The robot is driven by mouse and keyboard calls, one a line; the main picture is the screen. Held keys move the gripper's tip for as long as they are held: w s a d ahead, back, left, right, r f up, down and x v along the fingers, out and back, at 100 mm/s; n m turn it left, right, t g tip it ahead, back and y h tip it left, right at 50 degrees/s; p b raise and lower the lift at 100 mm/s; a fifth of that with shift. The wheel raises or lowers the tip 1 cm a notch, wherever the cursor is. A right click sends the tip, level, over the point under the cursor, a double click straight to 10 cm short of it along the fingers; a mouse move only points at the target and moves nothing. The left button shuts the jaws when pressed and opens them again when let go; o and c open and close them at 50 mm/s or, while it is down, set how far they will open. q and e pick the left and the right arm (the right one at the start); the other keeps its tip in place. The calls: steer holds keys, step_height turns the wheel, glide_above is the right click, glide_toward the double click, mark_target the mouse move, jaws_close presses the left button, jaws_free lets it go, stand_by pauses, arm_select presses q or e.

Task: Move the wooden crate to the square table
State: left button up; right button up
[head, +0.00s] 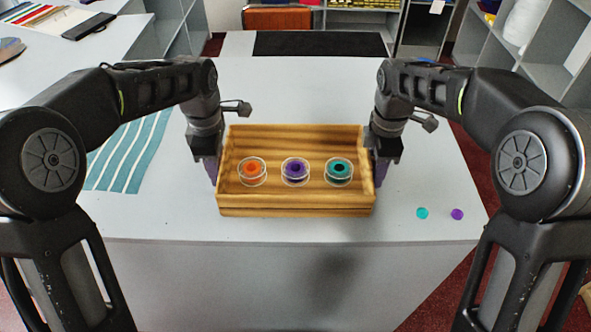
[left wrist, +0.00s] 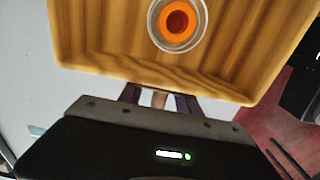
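The wooden crate (head: 296,211) is in the middle of the head view, level, over the pale counter (head: 150,222). I cannot tell whether it touches the counter. It holds an orange-centred jar (head: 252,171), a purple-centred jar (head: 295,171) and a teal-centred jar (head: 339,172). My left gripper (head: 211,168) is at its left end; the left wrist view shows the fingers (left wrist: 159,98) on either side of a tan piece at the crate's wall. My right gripper (head: 380,170) is at its right end, fingers partly hidden, seemingly gripping it. I cannot identify the square table for sure.
A teal striped sheet (head: 131,152) lies left of the crate. A teal disc (head: 422,213) and a purple disc (head: 457,214) lie at the right front. A black mat (head: 320,44) lies beyond the counter. Grey shelves (head: 480,50) stand at the right.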

arm_select(q)
steer(key=shift+c, duration=0.3)
arm_select(e)
steer(key=shift+c, duration=0.3)
arm_select(q)
jaws_close()
arm_select(e)
jaws_close()
arm_select(q)
steer(key=shift+r, duration=0.1)
stand_by(0.5)
